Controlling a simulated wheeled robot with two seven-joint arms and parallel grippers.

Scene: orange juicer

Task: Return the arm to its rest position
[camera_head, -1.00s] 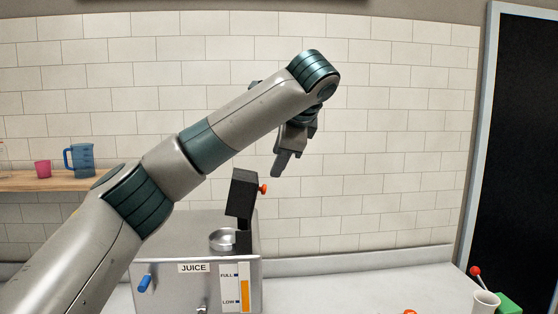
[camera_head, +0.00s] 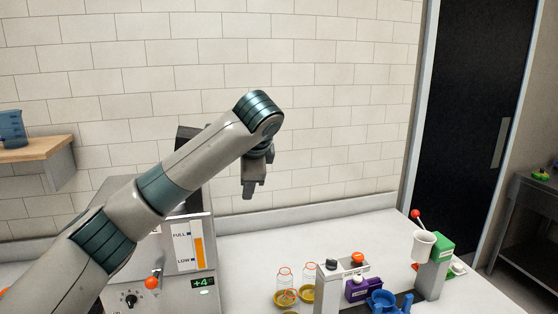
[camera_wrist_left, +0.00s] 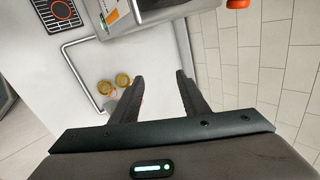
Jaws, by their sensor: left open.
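My left arm (camera_head: 160,189) reaches in from the lower left of the head view, raised in front of the juicer (camera_head: 190,262). My left gripper (camera_head: 249,190) hangs from its wrist, pointing down above the counter and right of the juicer. In the left wrist view the two fingers of my left gripper (camera_wrist_left: 158,88) are spread apart with nothing between them. The juicer also shows at the top of that view (camera_wrist_left: 165,10). My arm hides much of the juicer in the head view. My right gripper does not show.
The white counter (camera_head: 350,232) holds glass jars (camera_head: 284,277), a purple box (camera_head: 362,288), a blue item (camera_head: 382,300) and a green device with a white cup (camera_head: 424,245). A shelf (camera_head: 35,150) with a blue jug (camera_head: 11,128) is at left. A dark door (camera_head: 470,110) stands at right.

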